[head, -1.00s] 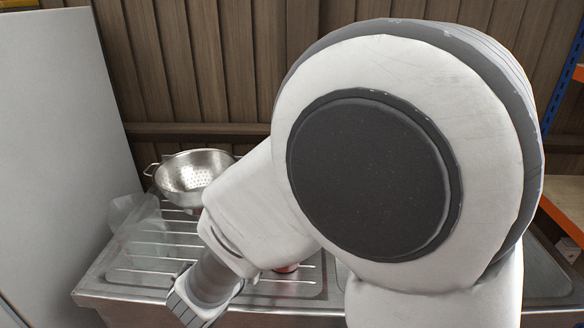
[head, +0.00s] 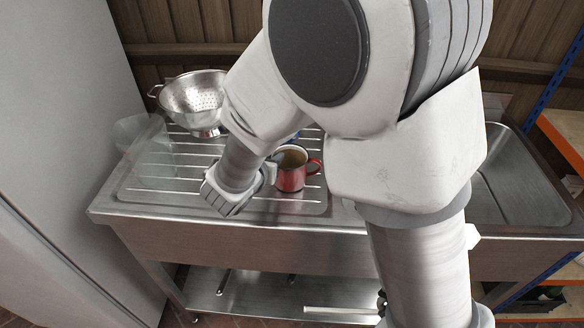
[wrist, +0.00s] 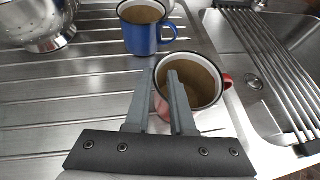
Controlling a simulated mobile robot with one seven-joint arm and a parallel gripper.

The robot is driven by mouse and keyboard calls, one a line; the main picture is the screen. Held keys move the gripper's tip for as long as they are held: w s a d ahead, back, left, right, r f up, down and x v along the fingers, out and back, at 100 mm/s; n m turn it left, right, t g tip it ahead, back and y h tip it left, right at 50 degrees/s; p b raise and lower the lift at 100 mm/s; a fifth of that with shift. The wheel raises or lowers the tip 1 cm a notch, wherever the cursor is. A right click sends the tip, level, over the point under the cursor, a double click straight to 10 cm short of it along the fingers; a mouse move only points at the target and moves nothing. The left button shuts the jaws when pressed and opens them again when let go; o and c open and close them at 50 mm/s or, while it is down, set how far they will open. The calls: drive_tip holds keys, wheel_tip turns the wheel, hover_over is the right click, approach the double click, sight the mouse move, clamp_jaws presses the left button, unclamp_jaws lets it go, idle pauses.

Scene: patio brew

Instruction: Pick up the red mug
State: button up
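The red mug (head: 291,171) stands upright on the ribbed steel drainboard (head: 160,196), with a brown content inside and its handle to the right. In the wrist view the red mug (wrist: 203,80) has a white inner wall and dark rim. My gripper (wrist: 161,74) is open, with a gap between its fingers. The left finger shows just left of the mug's rim and the right finger overlaps the mug's opening. I cannot tell whether they touch it. In the head view my arm's end is beside the mug's left side, and the fingers are hard to make out.
A blue mug (wrist: 143,33) stands just behind the red mug. A steel colander (head: 193,98) is at the back left, near a clear plastic item (head: 138,130). A rod rack (wrist: 265,65) lies over the sink (head: 506,180) on the right. The drainboard's front left is clear.

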clamp_jaws()
drive_tip(key=shift+s+f, duration=0.1)
drive_tip(key=shift+f, duration=0.05)
idle(0.9)
